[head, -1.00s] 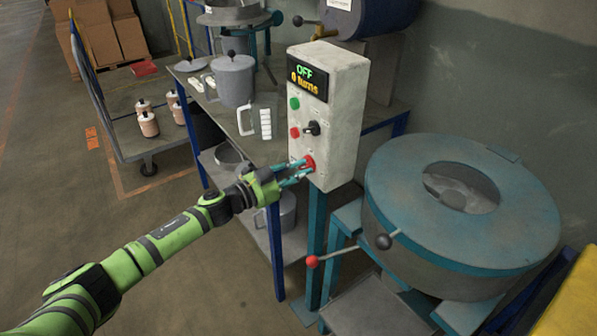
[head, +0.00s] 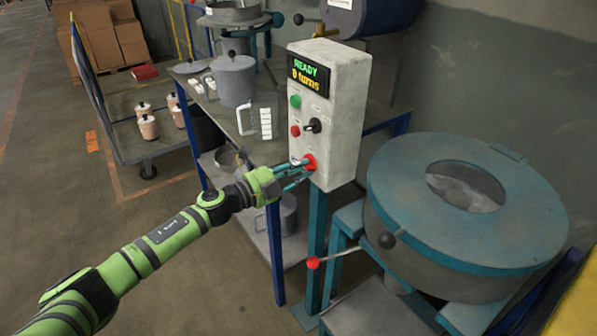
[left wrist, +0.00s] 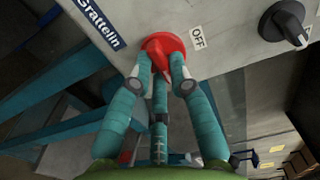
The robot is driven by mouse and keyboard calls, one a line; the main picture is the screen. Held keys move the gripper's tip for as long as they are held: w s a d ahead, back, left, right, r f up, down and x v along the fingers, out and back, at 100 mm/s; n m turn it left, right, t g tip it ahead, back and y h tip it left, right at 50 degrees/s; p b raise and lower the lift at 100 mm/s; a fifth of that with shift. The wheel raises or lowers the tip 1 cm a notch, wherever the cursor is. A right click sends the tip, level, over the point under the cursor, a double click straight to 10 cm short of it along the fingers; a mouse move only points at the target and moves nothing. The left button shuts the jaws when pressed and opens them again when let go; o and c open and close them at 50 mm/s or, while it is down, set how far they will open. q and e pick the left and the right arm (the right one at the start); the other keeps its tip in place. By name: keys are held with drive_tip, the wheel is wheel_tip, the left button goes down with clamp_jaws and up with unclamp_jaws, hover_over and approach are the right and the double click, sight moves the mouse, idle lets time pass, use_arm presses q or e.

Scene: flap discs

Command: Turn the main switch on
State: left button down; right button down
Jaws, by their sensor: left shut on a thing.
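The white control box (head: 345,110) stands on a teal post. Its display (head: 308,74) reads "READY" in green above a yellow turns line. Below are a green button (head: 295,101), a red button (head: 295,131) and a black selector knob (head: 313,125). The red main switch (head: 309,162) sits low on the front face. My left gripper (head: 297,172) is at this switch, its fingers closed around the red handle. In the left wrist view the red switch (left wrist: 165,47) is between the fingertips (left wrist: 160,82), beside an "OFF" label (left wrist: 198,38). My right gripper is not in view.
A round teal-topped machine (head: 465,205) stands to the right, with a red-knobbed lever (head: 314,263) jutting out near the post. A shelf table with a grey pot (head: 233,80) is behind my left arm. A cart (head: 125,145) stands farther left.

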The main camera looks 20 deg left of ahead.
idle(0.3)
use_arm(q)
drive_tip(key=c, duration=1.1)
unclamp_jaws()
drive_tip(key=shift+c, duration=0.2)
drive_tip(key=v, duration=1.2)
